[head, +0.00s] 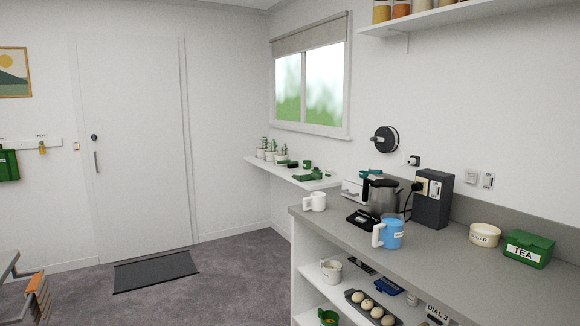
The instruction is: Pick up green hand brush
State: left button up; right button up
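I cannot pick out a hand brush for certain. A small flat green item (309,174) lies on the white wall shelf (290,174) under the window. It could be the green hand brush, but it is too small to tell. Neither of my grippers is in view.
The grey counter (470,270) at right holds a white mug (315,201), a blue mug (389,233), a pot (384,196) and a green TEA box (528,249). The floor (210,290) before the door is clear except for a mat (156,271).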

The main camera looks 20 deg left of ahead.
aim_at(295, 164)
jog(key=z, duration=0.55)
jog(key=i, duration=0.1)
jog(key=u, duration=1.65)
jog(key=i, duration=6.75)
